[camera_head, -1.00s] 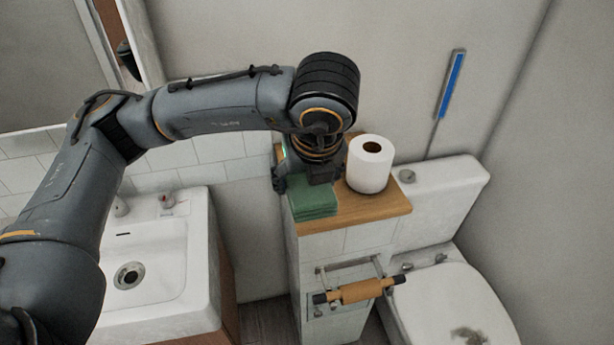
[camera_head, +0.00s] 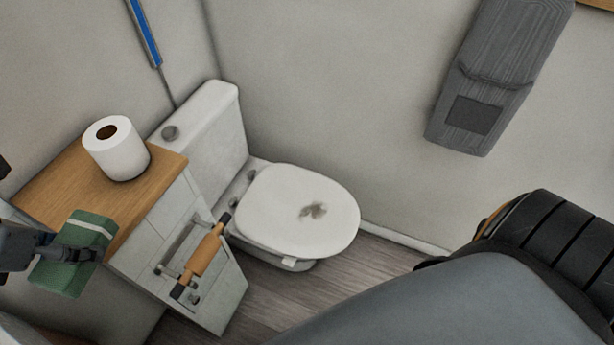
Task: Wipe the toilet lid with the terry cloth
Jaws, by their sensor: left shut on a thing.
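The toilet lid (camera_head: 283,213) is white and shut, with a dark grey smudge (camera_head: 315,210) right of its middle. The green terry cloth (camera_head: 74,257) is folded, with a pale stripe, at the lower left. My left gripper (camera_head: 62,249) is shut on the cloth and holds it beside the wooden counter top, well to the left of the lid. Part of the left gripper is cut off by the left picture edge. A dark grey part of my own arm (camera_head: 450,300) fills the lower right; no right gripper fingers show.
A toilet paper roll (camera_head: 117,149) stands on the wooden counter top (camera_head: 55,190). A paper holder with a brown bar (camera_head: 205,256) sticks out between counter and toilet. The cistern (camera_head: 212,130) is behind the lid. A grey bag-like object (camera_head: 500,75) hangs on the wall.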

